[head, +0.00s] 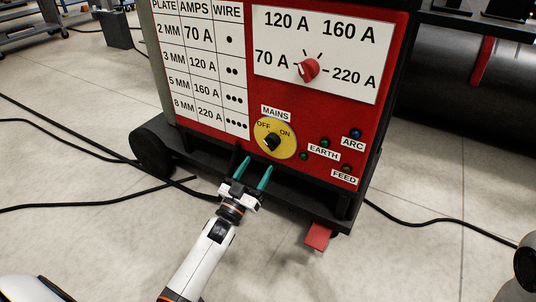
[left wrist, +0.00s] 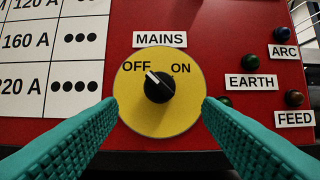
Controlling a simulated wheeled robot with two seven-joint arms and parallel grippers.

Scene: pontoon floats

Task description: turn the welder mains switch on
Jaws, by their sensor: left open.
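The welder mains switch (head: 272,142) is a black knob on a round yellow plate (head: 288,150), low on the red front panel. In the left wrist view the knob (left wrist: 159,87) has a white pointer line aimed up and left, toward the word OFF. ON is printed at the plate's upper right. My left gripper (head: 254,171) has teal fingers and is open and empty, just below the switch. In the left wrist view its fingers (left wrist: 160,112) stand either side of the plate, apart from the knob. My right gripper is not in view.
A red amps knob (head: 308,69) sits above on a white dial plate. Small lamps labelled ARC (head: 355,133), EARTH and FEED are right of the switch. The welder's dark base ledge (head: 200,160) juts out below the panel. Black cables (head: 420,221) lie on the tiled floor.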

